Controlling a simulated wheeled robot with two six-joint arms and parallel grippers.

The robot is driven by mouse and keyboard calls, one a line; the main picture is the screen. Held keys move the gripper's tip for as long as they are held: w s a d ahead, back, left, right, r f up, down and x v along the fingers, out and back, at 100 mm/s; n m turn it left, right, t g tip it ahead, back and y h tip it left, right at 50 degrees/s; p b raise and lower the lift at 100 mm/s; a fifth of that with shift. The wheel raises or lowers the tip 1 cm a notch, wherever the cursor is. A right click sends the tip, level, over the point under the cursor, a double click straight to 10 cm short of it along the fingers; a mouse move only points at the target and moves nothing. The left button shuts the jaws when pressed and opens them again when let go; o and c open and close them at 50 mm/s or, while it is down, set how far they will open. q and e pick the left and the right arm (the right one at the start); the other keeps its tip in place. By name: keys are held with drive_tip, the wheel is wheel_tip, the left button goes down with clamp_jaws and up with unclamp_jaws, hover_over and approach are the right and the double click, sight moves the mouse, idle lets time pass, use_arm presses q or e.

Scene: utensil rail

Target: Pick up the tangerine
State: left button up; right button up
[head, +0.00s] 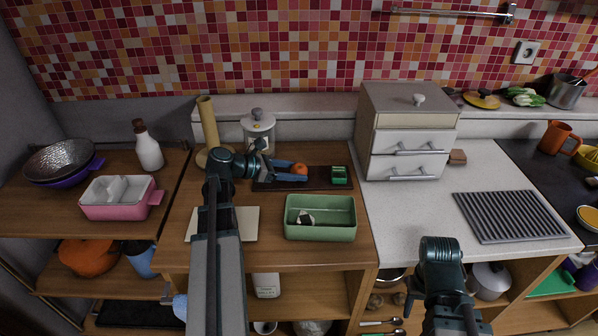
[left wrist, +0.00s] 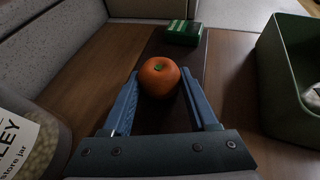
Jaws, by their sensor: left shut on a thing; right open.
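The tangerine (head: 300,168) is a small orange fruit with a green stem mark, at the dark board on the wooden counter. It also shows in the left wrist view (left wrist: 160,77), between the two blue fingers. My left gripper (head: 297,175) is shut on the tangerine, reaching in from the left, with a finger on each side of it. Whether the fruit's underside touches the board is hidden. My right arm comes in at the lower right, over the front of the white counter; its fingers do not show.
A green box (head: 340,174) sits on the dark board (head: 264,185), right of the tangerine. A green tray (head: 320,238) stands in front. A jar (head: 258,133) stands behind my left wrist. A drawer cabinet (head: 408,130) rises to the right. A pale board (head: 246,224) lies front left.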

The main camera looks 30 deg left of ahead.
sight(295, 167)
use_arm(q)
drive_tip(key=shift+c, duration=1.3)
drive_tip(key=shift+r, duration=0.1)
wheel_tip(295, 167, up, 10)
drive_tip(key=p, duration=1)
